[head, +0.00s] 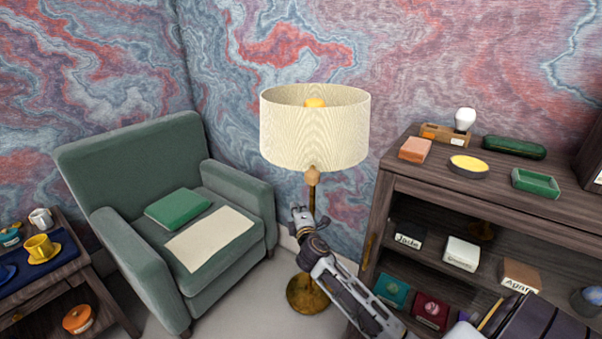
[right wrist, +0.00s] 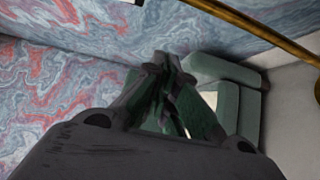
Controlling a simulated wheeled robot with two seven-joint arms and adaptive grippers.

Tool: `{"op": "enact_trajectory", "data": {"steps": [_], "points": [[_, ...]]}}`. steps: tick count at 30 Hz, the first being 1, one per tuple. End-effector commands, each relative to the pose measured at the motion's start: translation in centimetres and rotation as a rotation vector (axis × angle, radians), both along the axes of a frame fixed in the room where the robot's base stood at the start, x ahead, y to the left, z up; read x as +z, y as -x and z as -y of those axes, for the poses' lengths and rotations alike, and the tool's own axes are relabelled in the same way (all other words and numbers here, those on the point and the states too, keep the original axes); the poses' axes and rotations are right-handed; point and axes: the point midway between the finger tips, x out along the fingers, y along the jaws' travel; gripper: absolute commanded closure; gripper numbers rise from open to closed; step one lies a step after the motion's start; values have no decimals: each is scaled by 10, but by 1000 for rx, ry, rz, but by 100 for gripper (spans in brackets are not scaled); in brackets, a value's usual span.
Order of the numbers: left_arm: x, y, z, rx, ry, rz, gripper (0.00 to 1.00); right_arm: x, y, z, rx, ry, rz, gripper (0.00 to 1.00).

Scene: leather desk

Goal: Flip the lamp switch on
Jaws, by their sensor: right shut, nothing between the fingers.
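The floor lamp has a cream drum shade (head: 315,135) with a yellow-orange bulb (head: 315,103) showing at its open top. A small wooden piece (head: 312,175) sits just under the shade on the brass pole (head: 312,198); I cannot tell if it is the switch. The round brass base (head: 308,296) stands on the floor. My right gripper (head: 298,214) is shut and empty, below the shade and beside the pole, slightly left of it in the head view. In the right wrist view its fingers (right wrist: 168,72) are together, and the brass pole (right wrist: 262,20) crosses the upper right. My left gripper is out of view.
A green armchair (head: 130,165) with a green cushion (head: 178,209) and a cream cloth (head: 211,238) stands left of the lamp. A wooden shelf unit (head: 440,190) with small boxes and dishes stands on the right. A low table (head: 92,268) with cups is far left.

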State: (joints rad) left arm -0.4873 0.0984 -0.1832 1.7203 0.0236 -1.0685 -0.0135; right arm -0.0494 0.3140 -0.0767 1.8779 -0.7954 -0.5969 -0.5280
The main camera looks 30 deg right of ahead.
Motion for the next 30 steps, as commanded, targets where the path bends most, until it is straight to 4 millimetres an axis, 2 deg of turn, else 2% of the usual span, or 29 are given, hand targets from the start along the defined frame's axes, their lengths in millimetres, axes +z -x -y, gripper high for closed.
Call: {"op": "enact_trajectory", "data": {"steps": [3,6,10,14,30], "points": [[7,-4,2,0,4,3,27,35,2,0,-10,58,59,100],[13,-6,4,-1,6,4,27,57,5,0,-18,93,93,100],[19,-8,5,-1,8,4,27,74,8,0,-26,120,117,100],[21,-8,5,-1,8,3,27,79,9,0,-29,128,125,100],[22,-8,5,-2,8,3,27,79,4,2,-28,128,124,100]]}}
